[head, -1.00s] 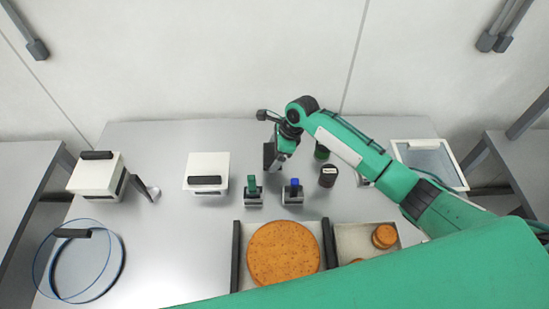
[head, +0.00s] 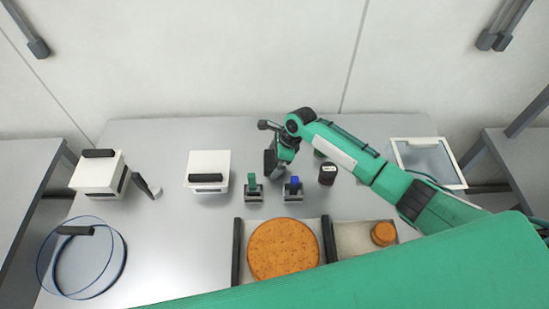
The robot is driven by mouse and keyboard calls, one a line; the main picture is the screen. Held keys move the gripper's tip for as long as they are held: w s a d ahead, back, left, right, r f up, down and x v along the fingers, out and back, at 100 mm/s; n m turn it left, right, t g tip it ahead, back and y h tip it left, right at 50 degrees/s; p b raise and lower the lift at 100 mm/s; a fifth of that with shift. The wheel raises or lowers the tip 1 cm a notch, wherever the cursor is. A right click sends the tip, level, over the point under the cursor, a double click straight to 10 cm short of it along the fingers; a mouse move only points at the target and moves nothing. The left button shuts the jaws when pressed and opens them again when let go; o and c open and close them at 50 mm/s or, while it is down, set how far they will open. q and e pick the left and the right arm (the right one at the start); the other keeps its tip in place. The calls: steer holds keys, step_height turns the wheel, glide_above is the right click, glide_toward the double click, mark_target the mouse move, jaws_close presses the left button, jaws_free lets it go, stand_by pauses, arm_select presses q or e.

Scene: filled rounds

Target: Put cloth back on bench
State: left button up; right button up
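No cloth can be made out for certain in the head view. The bench (head: 170,240) is the grey metal table across the middle. My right gripper (head: 270,165) hangs over the back middle of the bench, behind the small holders with the green and blue tops. Its fingers are seen edge-on and dark, and I cannot tell whether they are open or hold anything. My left gripper is not in view.
Two white boxes (head: 208,170) (head: 98,173) stand at the left. Green-topped (head: 252,190) and blue-topped (head: 293,190) holders stand mid-bench. A dark jar (head: 327,174), a round orange-brown disc (head: 283,249), a tray (head: 352,238), a blue-rimmed ring (head: 122,265) and a framed screen (head: 428,162) surround them.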

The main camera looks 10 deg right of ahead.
steer(key=w+b+v, duration=0.1)
steer(key=b+v, duration=0.1)
steer(key=v, duration=1)
steer(key=shift+s+r+b, duration=0.15)
steer(key=shift+s+b, duration=0.15)
steer(key=shift+s, duration=0.15)
